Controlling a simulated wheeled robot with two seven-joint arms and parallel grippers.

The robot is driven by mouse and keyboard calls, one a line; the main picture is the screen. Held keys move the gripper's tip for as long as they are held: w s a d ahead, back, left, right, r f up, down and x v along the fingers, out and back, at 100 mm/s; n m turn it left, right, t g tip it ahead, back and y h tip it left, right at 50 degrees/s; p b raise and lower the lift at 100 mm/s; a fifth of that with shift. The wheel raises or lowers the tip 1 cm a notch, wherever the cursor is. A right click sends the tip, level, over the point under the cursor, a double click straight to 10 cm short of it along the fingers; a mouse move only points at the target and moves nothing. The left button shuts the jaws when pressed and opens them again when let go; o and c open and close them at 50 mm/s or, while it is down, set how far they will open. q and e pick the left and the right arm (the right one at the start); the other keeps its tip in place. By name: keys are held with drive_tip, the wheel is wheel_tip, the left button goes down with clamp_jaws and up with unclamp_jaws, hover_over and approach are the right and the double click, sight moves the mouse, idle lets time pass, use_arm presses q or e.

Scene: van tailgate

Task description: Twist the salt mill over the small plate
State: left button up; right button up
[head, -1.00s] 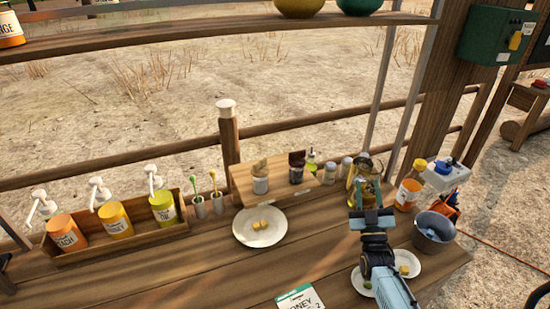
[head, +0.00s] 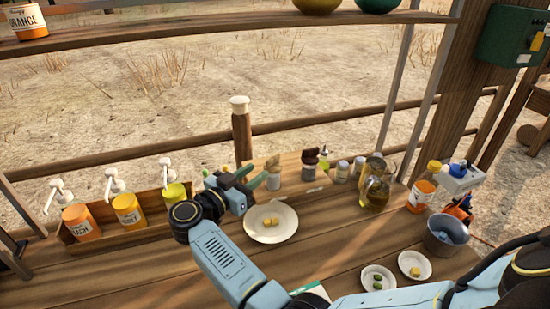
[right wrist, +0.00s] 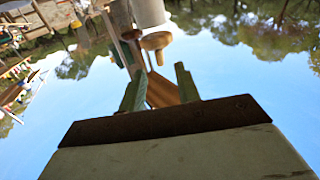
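A jar with a pale label and tan top (head: 274,178), which looks like the salt mill, stands at the left of the wooden rack; which container holds salt I cannot read. My right gripper (head: 250,178) is left of it, its green fingers apart and empty. The right wrist view shows the open fingers (right wrist: 158,88), with a wooden knob (right wrist: 155,42) and a pale cylinder beyond them. Two small plates lie at the front right: one with green pieces (head: 368,286), one with a yellow piece (head: 404,268). My left gripper is out of view.
A larger plate (head: 254,234) with yellow pieces is below the gripper. A dark-topped jar (head: 310,166), small shakers and a glass jug (head: 376,190) stand rightward. Pump bottles (head: 128,210) stand in a tray at left. A grey bucket (head: 444,236) is at right.

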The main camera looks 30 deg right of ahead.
sight(279, 155)
drive_tip(key=b+x, duration=0.3)
drive_tip(key=x, duration=0.6)
drive_tip(key=shift+f, duration=0.15)
drive_tip(key=shift+w+d, duration=0.15)
drive_tip(key=shift+d, duration=0.25)
drive_tip(key=shift+c, duration=0.2)
clamp_jaws()
